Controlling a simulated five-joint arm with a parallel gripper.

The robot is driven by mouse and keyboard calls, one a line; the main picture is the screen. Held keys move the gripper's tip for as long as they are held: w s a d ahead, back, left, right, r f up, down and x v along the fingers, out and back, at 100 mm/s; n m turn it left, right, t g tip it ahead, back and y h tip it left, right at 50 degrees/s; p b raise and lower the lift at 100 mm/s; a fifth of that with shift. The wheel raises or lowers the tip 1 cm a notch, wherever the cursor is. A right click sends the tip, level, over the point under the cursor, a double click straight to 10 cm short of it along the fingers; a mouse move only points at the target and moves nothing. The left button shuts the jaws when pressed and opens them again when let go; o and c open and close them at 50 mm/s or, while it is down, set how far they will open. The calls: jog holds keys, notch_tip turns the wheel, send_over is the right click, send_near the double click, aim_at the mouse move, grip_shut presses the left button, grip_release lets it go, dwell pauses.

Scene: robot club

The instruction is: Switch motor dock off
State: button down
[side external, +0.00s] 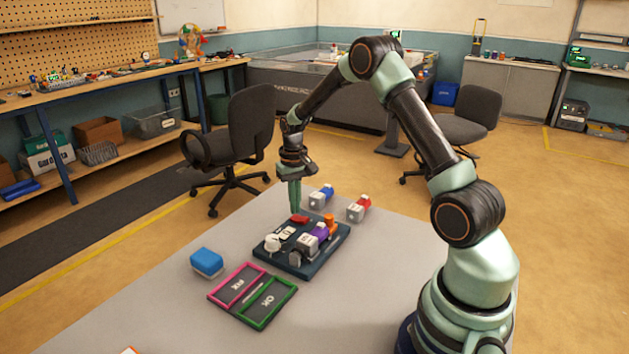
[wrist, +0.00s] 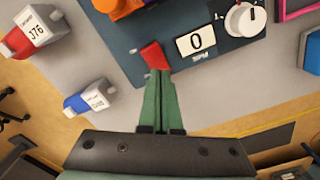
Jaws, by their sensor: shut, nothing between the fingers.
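The motor dock (side external: 279,262) is a dark blue base on the grey table; it also shows in the wrist view (wrist: 172,22). On it are a red rocker switch (side external: 299,219), a display (wrist: 197,41) reading 0, a white dial (wrist: 243,20) and a purple motor (side external: 320,232). My gripper (side external: 295,208) points down, shut and empty, with its green fingertips right at the red switch. In the wrist view, the fingertips (wrist: 160,74) lie beside the near end of the switch (wrist: 153,56). I cannot tell whether they touch it.
A red-ended motor (side external: 358,209) and a blue-ended motor (side external: 321,196) lie on the table behind the dock. A blue block (side external: 207,262) sits to the left. A pink frame (side external: 229,290) and a green frame (side external: 257,314) lie in front. The table's front is mostly clear.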

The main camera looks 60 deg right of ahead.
aim_at(295, 217)
jog(key=shift+r, duration=2.85)
jog(key=s+a+r+n+t, duration=0.3)
jog(key=s+a+r, duration=0.2)
jog(key=a+r, duration=0.65)
jog(key=s+a+r+n+t, duration=0.2)
jog(key=s+a+r+n, duration=0.1)
jog(key=s+a, duration=0.4)
jog(key=shift+s+a+t, duration=0.2)
jog(key=shift+s+t, duration=0.1)
jog(key=shift+s, duration=1.6)
jog(key=shift+r, duration=0.1)
